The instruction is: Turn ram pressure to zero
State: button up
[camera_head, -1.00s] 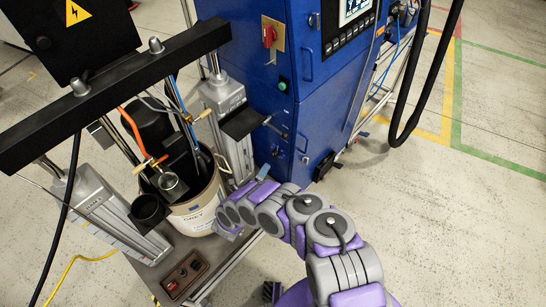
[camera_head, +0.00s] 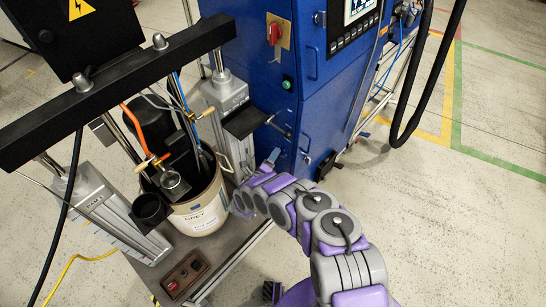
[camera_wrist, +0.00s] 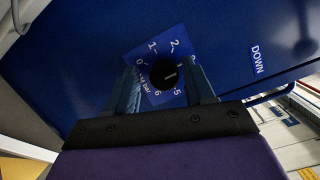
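The ram pressure knob (camera_wrist: 163,74) is round and black, on a blue dial plate (camera_wrist: 155,50) on the blue cabinet face in the wrist view. Its white mark points right, towards the scale part hidden by the right finger. Zero is printed at the left of the dial, with 1 and 2 above and 5 and 6 below. My gripper (camera_wrist: 163,88) is open, with one finger on each side of the knob; contact is not clear. In the head view my gripper (camera_head: 271,159) is by the lower cabinet front; the knob cannot be made out there.
The blue cabinet (camera_head: 330,90) stands behind my gripper. A pail (camera_head: 205,212) sits left of my arm on the pump platform, under a black crossbar (camera_head: 120,88). A red-button control box (camera_head: 184,276) lies nearer. Open floor (camera_head: 450,220) is at the right. A DOWN label (camera_wrist: 257,59) is right of the dial.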

jog(key=shift+d+r, duration=0.1)
jog(key=shift+d, duration=0.35)
jog(key=c, duration=0.5)
jog(key=shift+a, duration=0.15)
jog(key=c, duration=0.4)
jog(key=shift+o, duration=0.2)
jog(key=shift+a, duration=0.1)
jog(key=shift+n, duration=0.3)
jog(key=n+g+p, duration=0.1)
jog(key=n, duration=0.3)
jog(key=n+g+h+p, duration=0.1)
jog(key=n+g, duration=0.1)
jog(key=n, duration=0.3)
jog(key=n+g+p, duration=0.1)
jog(key=n, duration=0.4)
jog(key=shift+a+h, duration=0.3)
jog(key=shift+h, duration=0.1)
jog(key=shift+g, duration=0.3)
